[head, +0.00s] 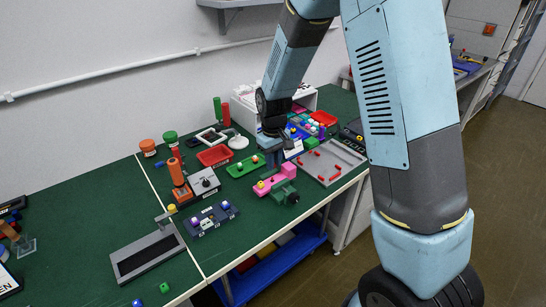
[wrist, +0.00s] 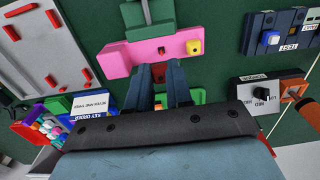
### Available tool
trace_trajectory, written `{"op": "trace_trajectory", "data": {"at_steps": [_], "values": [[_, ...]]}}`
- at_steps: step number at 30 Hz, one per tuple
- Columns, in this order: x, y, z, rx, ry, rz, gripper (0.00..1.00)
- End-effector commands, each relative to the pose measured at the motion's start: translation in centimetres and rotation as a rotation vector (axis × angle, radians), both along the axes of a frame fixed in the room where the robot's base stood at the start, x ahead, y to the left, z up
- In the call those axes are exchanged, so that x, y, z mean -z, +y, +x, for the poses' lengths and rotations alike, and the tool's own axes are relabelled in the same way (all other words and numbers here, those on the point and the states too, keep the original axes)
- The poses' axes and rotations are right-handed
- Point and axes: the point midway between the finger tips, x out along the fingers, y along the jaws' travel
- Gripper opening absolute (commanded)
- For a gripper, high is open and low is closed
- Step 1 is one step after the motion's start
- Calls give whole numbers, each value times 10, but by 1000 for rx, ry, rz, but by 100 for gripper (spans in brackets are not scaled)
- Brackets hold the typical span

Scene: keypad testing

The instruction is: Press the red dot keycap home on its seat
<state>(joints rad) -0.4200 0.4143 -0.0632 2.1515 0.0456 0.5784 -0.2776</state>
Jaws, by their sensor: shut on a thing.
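The pink block (wrist: 125,58) lies just ahead of my fingertips in the wrist view. It carries a yellow keycap (wrist: 194,46) and a small dark red spot (wrist: 163,47), which I cannot tell as a seat or a cap. The pink block (head: 284,180) also shows in the head view, clamped by a green vise (head: 288,196). My gripper (wrist: 161,66) is shut, its fingers pointing at the pink block near the red spot.
A dark blue keypad (head: 208,221) and a selector box (head: 203,182) lie to the left. A grey tray (head: 330,178) with red pieces lies to the right. The table's front edge is close to the vise.

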Motion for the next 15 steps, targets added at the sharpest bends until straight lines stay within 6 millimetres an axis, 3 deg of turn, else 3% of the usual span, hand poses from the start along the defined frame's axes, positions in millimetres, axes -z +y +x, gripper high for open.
{"op": "trace_trajectory", "data": {"at_steps": [15], "values": [[35,2,-1,-5,0,0,0]]}}
